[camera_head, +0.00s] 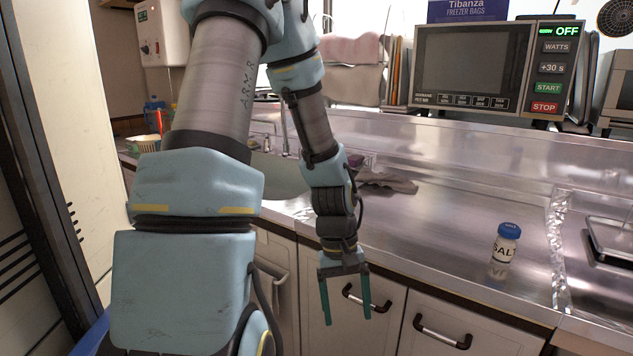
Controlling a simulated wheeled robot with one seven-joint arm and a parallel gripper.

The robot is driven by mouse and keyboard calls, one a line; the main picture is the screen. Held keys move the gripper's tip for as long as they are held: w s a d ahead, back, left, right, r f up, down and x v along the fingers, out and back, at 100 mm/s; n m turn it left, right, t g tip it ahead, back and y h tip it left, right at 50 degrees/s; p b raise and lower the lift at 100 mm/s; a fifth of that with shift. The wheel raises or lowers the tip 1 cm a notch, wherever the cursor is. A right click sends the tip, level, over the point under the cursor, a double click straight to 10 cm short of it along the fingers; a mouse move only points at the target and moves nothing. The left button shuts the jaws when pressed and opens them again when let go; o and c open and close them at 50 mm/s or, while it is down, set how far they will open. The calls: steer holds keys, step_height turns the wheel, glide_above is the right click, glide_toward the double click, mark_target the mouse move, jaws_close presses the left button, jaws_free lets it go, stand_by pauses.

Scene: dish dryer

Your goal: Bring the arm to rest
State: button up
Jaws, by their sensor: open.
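My arm hangs down on the left and middle of the head view, in front of the sink and the cabinets. My gripper (345,300) points downward with its two green fingers apart. It is open, with nothing between the fingers. It hangs in front of a cabinet door, below the level of the counter edge, and appears clear of the door handle behind it.
A steel counter (430,225) runs to the right, mostly bare. A salt shaker (505,245) with a blue cap stands upright on it. A microwave (490,70) sits at the back. Cabinet handles (442,332) stick out below the counter. A tall panel (60,150) stands at the left.

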steer(key=w+a+r+m+t+y+b, duration=0.1)
steer(key=a+r+t, duration=0.15)
steer(key=a, duration=0.35)
steer(key=w+a+r+m+t+b, duration=0.1)
steer(key=a+r+b, duration=0.1)
steer(key=a+r, duration=0.3)
step_height(320, 180, up, 12)
steer(key=a+p, duration=0.1)
steer(key=p, duration=1.1)
steer(key=shift+a+f, duration=0.25)
steer(key=shift+a, duration=0.05)
